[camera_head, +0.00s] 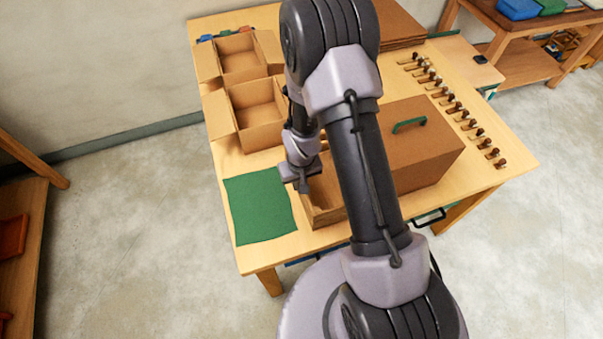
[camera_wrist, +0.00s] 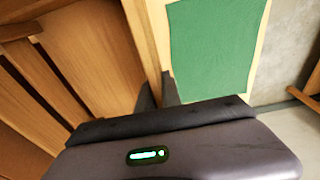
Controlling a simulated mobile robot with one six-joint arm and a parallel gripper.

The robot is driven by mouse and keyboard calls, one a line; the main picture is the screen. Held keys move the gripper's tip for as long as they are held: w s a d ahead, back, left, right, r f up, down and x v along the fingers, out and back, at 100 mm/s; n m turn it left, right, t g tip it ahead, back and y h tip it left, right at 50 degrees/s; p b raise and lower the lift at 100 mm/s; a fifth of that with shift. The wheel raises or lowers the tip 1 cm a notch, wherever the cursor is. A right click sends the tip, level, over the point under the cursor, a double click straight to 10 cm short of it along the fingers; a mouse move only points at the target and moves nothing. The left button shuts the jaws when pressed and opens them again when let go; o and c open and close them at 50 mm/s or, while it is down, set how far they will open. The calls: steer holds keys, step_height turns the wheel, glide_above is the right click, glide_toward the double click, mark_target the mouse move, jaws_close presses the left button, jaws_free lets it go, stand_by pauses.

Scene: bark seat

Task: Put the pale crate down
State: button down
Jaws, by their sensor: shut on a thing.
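The pale crate (camera_head: 328,217) is open-topped and wooden, at the table's near side, just right of the green mat (camera_head: 260,208). My arm hides much of it. My gripper (camera_head: 303,187) is at its left wall. In the wrist view the fingers of my gripper (camera_wrist: 158,92) are shut on the crate's pale wall (camera_wrist: 147,45), one on each side. The crate's brown inside fills the left of that view, and the green mat (camera_wrist: 212,45) lies to the right. I cannot tell whether the crate's bottom touches the table.
A large brown box (camera_head: 428,155) with a green handle (camera_head: 409,125) stands right of the crate. Two open cardboard boxes (camera_head: 238,60) (camera_head: 257,115) stand at the back left. Several small dark-knobbed tools (camera_head: 458,112) line the right side. The green mat is bare.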

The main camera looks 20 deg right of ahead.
step_height(320, 180, down, 5)
steer(key=b, duration=0.3)
steer(key=shift+f, duration=0.1)
steer(key=shift+w+r, duration=0.1)
steer(key=shift+r, duration=0.1)
steer(key=shift+f, duration=0.2)
steer(key=c, duration=1.5)
jaws_free()
steer(key=shift+r, duration=0.1)
